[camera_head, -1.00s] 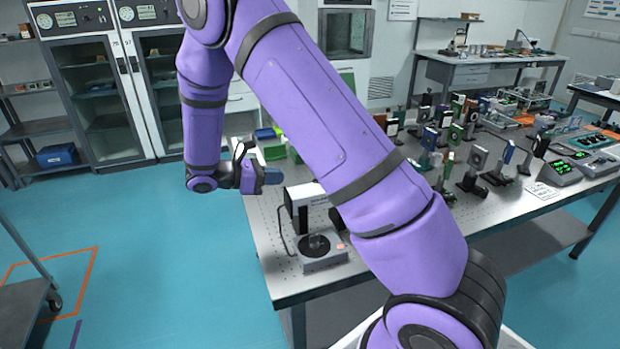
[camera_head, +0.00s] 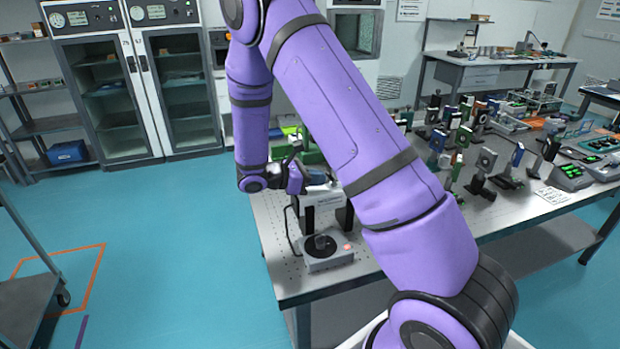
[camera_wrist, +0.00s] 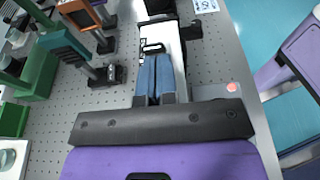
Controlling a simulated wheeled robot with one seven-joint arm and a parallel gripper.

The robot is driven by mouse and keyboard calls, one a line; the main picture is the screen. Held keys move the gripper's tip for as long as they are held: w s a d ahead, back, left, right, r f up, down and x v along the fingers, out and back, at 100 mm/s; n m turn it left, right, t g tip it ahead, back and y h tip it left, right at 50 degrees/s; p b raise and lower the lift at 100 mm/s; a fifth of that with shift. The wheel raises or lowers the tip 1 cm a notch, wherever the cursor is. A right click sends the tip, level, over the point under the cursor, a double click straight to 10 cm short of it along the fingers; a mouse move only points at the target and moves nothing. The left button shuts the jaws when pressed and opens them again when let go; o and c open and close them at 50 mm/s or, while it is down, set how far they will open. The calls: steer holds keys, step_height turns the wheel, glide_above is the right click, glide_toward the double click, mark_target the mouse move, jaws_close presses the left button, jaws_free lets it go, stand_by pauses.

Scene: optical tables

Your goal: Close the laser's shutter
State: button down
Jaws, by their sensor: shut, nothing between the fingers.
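The laser appears to be the white box with black end parts (camera_head: 325,198) on the near left end of the optical table, partly hidden by my arm. In the wrist view its white top (camera_wrist: 171,38) lies beneath my fingers, with a small black loop-like piece (camera_wrist: 153,46) just beyond the fingertips. I cannot tell for certain whether that piece is the shutter, or its state. My gripper (camera_head: 322,181) is at the top of the white box; its blue-grey fingers (camera_wrist: 155,60) are together and empty. Contact with the box cannot be told.
A grey unit with a black disc and red button (camera_head: 328,262) stands in front of the laser; the button also shows in the wrist view (camera_wrist: 232,87). Green-based optical mounts (camera_wrist: 38,75) stand left in the wrist view. Several mounts crowd the right of the perforated table (camera_head: 272,235).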

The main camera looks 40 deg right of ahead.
steer(key=shift+s+d+r+t+y, duration=0.15)
steer(key=shift+d+r+y, duration=0.1)
steer(key=shift+y, duration=0.25)
steer(key=shift+w+d+r+t+y, duration=0.15)
steer(key=shift+r+y, duration=0.1)
steer(key=shift+y, duration=0.25)
stand_by(0.3)
steer(key=shift+s+d+r+t+y, duration=0.15)
steer(key=shift+d+r+t+y, duration=0.2)
steer(key=shift+y, duration=0.45)
steer(key=y, duration=0.1)
steer(key=d+t+y, duration=0.1)
steer(key=y, duration=0.1)
steer(key=d+r+y, duration=0.1)
steer(key=y, duration=0.1)
steer(key=shift+s+d+r, duration=0.1)
steer(key=shift+s+d, duration=0.05)
steer(key=shift+s, duration=0.2)
steer(key=shift+r, duration=0.15)
steer(key=shift+r, duration=0.6)
step_height(320, 180, up, 10)
steer(key=a, duration=0.2)
steer(key=shift+w+a+f, duration=0.15)
steer(key=shift+w+a, duration=0.2)
